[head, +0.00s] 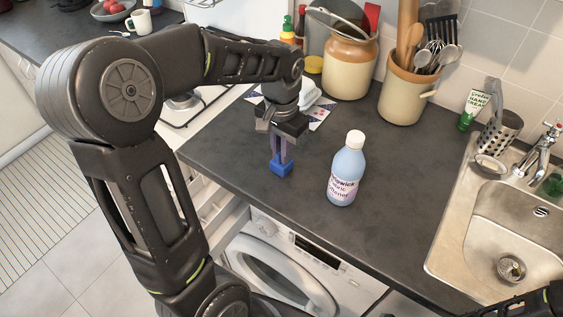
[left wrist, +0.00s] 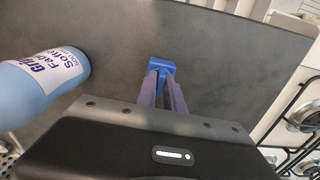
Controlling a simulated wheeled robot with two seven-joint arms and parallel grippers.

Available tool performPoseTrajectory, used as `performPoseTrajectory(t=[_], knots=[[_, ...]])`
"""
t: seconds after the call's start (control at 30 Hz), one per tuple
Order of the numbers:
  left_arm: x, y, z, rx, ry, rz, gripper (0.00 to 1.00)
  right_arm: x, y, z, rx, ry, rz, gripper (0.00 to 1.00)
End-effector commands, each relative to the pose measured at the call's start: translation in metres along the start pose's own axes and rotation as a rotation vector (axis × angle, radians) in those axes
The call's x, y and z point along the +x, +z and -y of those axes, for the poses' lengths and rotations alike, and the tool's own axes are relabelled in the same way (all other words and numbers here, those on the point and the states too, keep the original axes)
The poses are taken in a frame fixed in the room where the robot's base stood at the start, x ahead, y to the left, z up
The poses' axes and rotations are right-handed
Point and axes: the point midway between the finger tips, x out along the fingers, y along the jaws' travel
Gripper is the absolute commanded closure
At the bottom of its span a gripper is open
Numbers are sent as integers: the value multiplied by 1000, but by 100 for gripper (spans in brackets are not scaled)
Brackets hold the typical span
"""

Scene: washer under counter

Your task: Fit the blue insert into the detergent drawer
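The small blue insert (head: 281,169) is at the fingertips of my left gripper (head: 281,157), over the dark counter near its front edge. In the left wrist view the two fingers (left wrist: 162,92) close in on both sides of the insert (left wrist: 161,67). I cannot tell whether the insert touches the counter. The white washer (head: 283,267) stands under the counter, with its control panel and round door partly visible. The detergent drawer cannot be made out clearly at the washer's top left. Part of my right arm shows at the bottom right; its fingertips are not visible.
A light-blue softener bottle (head: 346,170) stands upright just right of my left gripper. The sink (head: 512,235) is at the right, the hob (head: 187,105) at the left. The counter right of the bottle is clear.

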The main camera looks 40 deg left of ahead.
Motion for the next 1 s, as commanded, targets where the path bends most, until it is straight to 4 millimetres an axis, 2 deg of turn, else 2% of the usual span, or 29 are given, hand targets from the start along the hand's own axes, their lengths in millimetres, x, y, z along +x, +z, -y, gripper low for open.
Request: performPoseTrajectory(t=[0.13,0.73,0.87,1.0], knots=[[0,0,0,0,0,0,100,0,0,0,0,0,0,64],[-1,0,0,0,0,0,100,0,0,0,0,0,0,64],[-9,-1,0,0,-1,-4,100,1,0,0,0,0,0,64],[-29,-2,0,1,-1,-6,100,4,0,-1,-1,-1,-1,64]])
